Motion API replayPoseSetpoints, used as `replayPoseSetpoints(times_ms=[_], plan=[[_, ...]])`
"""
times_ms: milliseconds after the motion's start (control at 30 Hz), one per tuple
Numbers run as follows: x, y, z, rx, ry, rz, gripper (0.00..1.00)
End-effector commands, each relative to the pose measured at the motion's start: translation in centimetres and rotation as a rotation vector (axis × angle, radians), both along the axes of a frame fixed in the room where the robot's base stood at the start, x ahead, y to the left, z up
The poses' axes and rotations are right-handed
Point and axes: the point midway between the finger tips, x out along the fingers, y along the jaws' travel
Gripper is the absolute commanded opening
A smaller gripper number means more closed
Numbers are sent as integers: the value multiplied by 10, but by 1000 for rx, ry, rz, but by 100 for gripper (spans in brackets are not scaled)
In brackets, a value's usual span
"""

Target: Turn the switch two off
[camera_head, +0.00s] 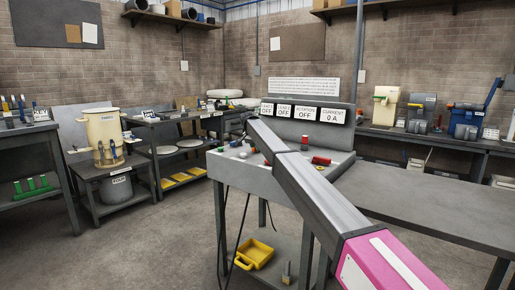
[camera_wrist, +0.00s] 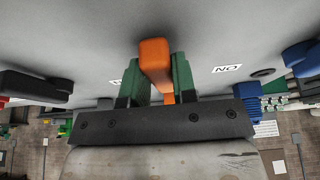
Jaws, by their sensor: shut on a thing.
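In the wrist view my gripper (camera_wrist: 157,76) has its two green fingers on either side of an orange switch handle (camera_wrist: 155,58), closed on it. The handle stands out from a grey panel (camera_wrist: 210,30). A white label (camera_wrist: 227,69) reading ON, upside down in this view, lies to its right. Another label at its left is mostly hidden by a finger. In the head view the control desk (camera_head: 285,180) stands mid-picture, and my arm hides the handle. Its display boards (camera_head: 305,114) read OFF, OFF, OFF and CURRENT 0 A.
A red cylinder (camera_head: 321,160) and small coloured controls are on the desk top. A yellow tray (camera_head: 254,254) sits on the shelf below. A grey table (camera_head: 440,200) stands at right. A cream machine (camera_head: 104,137) is at left, with open floor between.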

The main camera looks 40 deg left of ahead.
Motion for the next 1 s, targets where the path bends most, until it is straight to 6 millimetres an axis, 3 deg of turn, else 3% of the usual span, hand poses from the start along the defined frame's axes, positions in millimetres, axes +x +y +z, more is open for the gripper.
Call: replayPoseSetpoints(times_ms=[133, 167, 200, 233, 667, 1000], plan=[[0, 1, 1, 5, 0, -7, 0], [0, 1, 1, 5, 0, -7, 36], [0, 1, 1, 5, 0, -7, 49], [0, 1, 1, 5, 0, -6, 51], [-2, 0, 6, 3, -1, -2, 51], [-21, 1, 53, 4, -2, -3, 51]])
